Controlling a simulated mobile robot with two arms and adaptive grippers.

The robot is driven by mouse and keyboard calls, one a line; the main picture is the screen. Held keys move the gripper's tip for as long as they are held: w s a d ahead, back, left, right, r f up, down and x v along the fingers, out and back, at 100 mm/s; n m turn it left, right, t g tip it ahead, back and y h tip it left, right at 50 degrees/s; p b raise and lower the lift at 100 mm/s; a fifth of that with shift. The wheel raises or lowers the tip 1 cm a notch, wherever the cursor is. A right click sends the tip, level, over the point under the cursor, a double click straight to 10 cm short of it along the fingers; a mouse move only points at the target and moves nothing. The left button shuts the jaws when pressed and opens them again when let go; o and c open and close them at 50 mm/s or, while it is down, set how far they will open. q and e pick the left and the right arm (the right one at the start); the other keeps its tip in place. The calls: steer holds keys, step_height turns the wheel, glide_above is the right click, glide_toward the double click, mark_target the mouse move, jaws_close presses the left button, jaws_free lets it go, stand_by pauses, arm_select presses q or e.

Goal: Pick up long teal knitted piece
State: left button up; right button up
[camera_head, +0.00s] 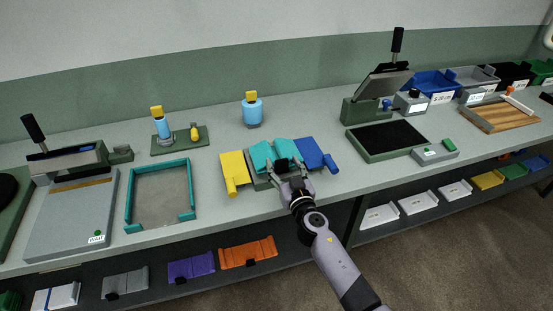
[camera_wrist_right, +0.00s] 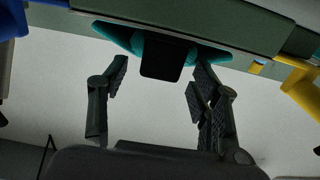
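Teal knitted pieces (camera_head: 262,156) lie side by side on a low grey stand between a yellow piece (camera_head: 234,170) and a blue piece (camera_head: 313,153). Which teal one is the long one, I cannot tell. My right gripper (camera_head: 291,180) is at the front edge of this stand, partly covering the teal area. In the right wrist view, a teal edge (camera_wrist_right: 120,38) spans above the open fingers. A black block (camera_wrist_right: 160,65) sits at its middle, between the fingertips, with gaps on both sides. My left gripper is not in view.
A teal frame (camera_head: 128,205) and a grey press (camera_head: 70,215) stand at the left. Blue bottles (camera_head: 253,111) stand behind. A dark pad (camera_head: 388,138) and another press (camera_head: 365,108) are at the right. A lower shelf (camera_head: 370,238) holds several coloured pieces.

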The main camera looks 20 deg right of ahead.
jaws_close()
stand_by(0.5)
steer(key=shift+r, duration=0.1)
